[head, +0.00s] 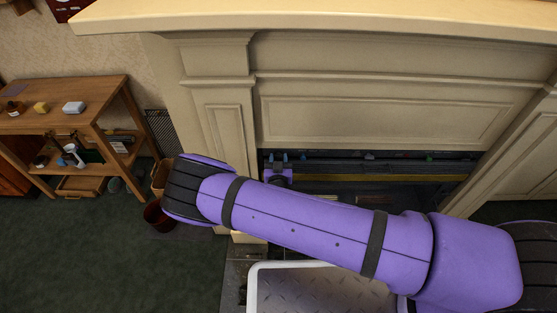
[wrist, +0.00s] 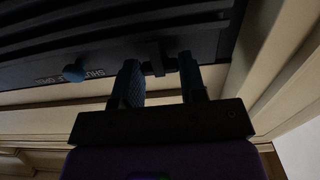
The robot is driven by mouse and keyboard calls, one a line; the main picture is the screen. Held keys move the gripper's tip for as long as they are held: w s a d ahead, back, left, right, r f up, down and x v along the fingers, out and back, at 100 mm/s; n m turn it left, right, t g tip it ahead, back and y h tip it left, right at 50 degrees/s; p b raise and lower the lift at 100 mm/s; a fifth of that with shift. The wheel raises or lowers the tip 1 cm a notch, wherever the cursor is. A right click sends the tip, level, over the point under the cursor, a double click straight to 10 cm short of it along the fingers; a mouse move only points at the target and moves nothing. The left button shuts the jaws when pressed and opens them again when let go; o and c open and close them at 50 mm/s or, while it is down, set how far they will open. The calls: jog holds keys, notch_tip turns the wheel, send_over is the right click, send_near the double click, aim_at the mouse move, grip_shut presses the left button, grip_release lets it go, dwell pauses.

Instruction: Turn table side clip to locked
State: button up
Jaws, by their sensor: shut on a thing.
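My gripper (wrist: 159,66) reaches up to a dark ledge and is shut on a small dark upright piece, seemingly the table side clip (wrist: 157,57), between its two blue-padded fingers. A gap shows around part of it, and its exact position is too dark to read. In the head view, my gripper (head: 277,161) is at the left end of the fireplace opening, the side towards the wooden table (head: 98,88). The clip cannot be made out there.
A blue knob (wrist: 75,72) sits on the ledge beside partly readable lettering. A dark slatted panel (wrist: 110,30) lies beyond. A pale fireplace post (head: 218,100) stands close left of my gripper. A white-rimmed tray (head: 252,290) is below my arm. A red bin (head: 158,216) stands on the floor.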

jog(key=o, duration=0.9)
jog(key=shift+s, duration=0.1)
jog(key=s, duration=1)
jog(key=shift+s+a, duration=0.2)
jog(key=shift+s, duration=0.15)
